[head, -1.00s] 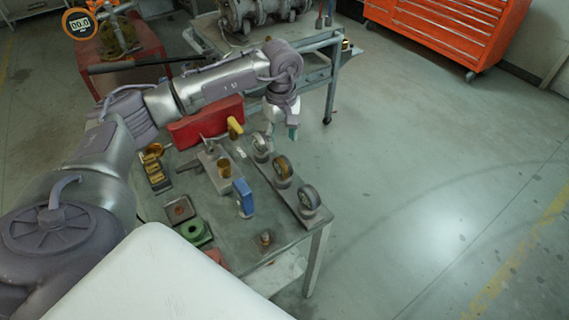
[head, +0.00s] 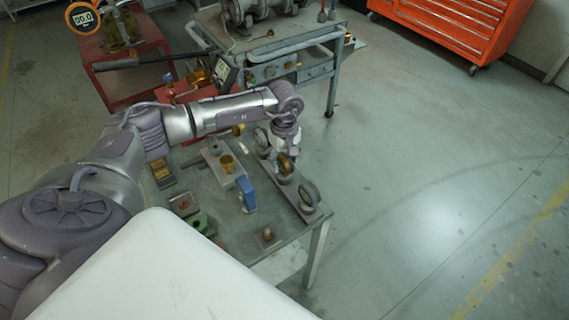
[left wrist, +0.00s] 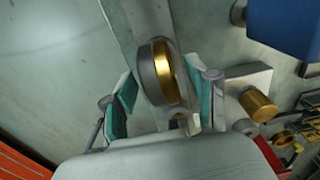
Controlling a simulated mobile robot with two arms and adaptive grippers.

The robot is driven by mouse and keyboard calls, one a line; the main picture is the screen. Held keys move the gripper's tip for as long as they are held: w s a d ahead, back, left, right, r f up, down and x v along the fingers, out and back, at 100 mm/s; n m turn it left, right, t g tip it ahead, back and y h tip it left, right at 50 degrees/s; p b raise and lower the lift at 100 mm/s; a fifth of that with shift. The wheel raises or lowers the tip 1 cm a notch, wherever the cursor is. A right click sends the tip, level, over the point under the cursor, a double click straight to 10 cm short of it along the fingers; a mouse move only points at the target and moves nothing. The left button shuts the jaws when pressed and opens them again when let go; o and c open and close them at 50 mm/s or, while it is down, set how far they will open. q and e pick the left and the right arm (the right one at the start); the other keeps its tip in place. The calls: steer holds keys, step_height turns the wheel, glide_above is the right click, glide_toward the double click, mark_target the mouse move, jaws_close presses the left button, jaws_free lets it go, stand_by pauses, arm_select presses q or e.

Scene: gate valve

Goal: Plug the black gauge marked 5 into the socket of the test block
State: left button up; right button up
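Three round gauges stand in a row on a grey rail along the table's right edge. The middle gauge has a brass body (head: 285,166); the near gauge (head: 309,194) and the far gauge (head: 262,139) look dark. No number is readable, so I cannot tell which is marked 5. My left gripper (head: 286,154) is open over the middle gauge. In the left wrist view, its teal-padded fingers stand apart on either side of the brass-banded gauge (left wrist: 162,72). A grey block with a brass cylinder (head: 227,163) and a small block with a brass fitting (head: 267,237) are on the table; which is the test block is unclear. My right gripper is out of view.
Green (head: 202,224) and brown (head: 184,204) blocks lie at the left. A grey cart (head: 290,66) and red cabinet (head: 445,30) stand behind. The floor at right is clear.

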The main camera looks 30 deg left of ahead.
arm_select(q)
jaws_close()
